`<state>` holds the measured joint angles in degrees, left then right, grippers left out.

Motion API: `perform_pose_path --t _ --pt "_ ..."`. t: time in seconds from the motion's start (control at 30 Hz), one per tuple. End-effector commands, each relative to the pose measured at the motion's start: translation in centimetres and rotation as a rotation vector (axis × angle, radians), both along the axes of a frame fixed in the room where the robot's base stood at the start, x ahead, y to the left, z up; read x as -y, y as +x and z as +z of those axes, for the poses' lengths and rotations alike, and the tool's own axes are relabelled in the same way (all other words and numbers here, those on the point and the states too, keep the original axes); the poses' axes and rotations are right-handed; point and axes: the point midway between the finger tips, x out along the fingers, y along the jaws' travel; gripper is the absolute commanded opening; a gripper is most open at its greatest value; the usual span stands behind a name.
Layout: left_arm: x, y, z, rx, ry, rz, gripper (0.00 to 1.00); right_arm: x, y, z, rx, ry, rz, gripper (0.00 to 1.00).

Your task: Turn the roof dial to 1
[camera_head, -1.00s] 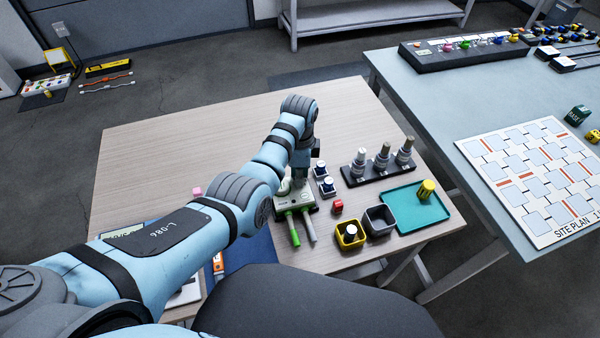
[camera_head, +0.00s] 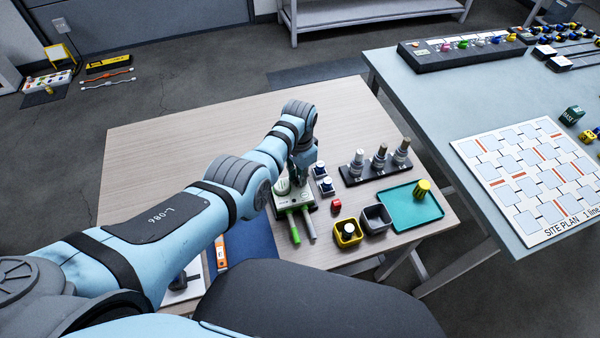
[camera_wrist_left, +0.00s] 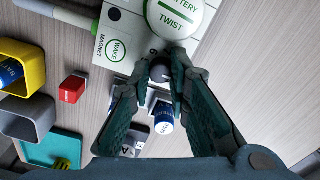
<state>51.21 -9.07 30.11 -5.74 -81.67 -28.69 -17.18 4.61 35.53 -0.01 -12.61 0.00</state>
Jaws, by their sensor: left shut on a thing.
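The white device (camera_head: 293,200) stands on the wooden table with green and grey rods at its front. In the left wrist view its top (camera_wrist_left: 112,35) shows a "WAKE" mark and a round "BATTERY TWIST" cap (camera_wrist_left: 178,14). A small dark round knob, seemingly the roof dial (camera_wrist_left: 160,70), sits beside the cap near a printed 6. My left gripper (camera_wrist_left: 161,78) is shut on this knob, a fingertip on each side. The fingers hide most of the scale, so I cannot read the dial's setting. In the head view my left gripper (camera_head: 302,172) is at the device's far right side.
Blue-and-white batteries (camera_wrist_left: 163,118) stand close beside the device. A red cube (camera_head: 336,204), yellow bin (camera_head: 348,241), grey bin (camera_head: 377,220), teal tray (camera_head: 410,222) and black sensor rack (camera_head: 375,172) lie to the right. The table's far left (camera_head: 170,165) is clear.

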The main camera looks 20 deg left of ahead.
Motion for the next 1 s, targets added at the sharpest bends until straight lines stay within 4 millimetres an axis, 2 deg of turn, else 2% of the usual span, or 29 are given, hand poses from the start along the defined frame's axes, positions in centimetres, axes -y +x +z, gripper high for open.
perform_pose_path --t 0.57,0.6,0.7,1.0 --pt "0.02 -0.01 -0.01 0.000 0.000 0.043 0.00 -0.03 -0.01 0.09 0.000 0.000 0.000 0.40" --pt "0.02 -0.01 0.00 0.000 0.000 0.043 0.20 -0.03 -0.01 0.09 0.000 0.000 0.000 0.40" --pt "0.02 0.00 0.00 0.000 0.000 0.042 0.36 -0.03 -0.01 0.09 0.000 0.000 0.000 0.40" --pt "0.02 0.00 0.03 0.000 0.000 0.042 0.38 -0.02 -0.02 0.09 0.000 0.000 0.000 0.40"
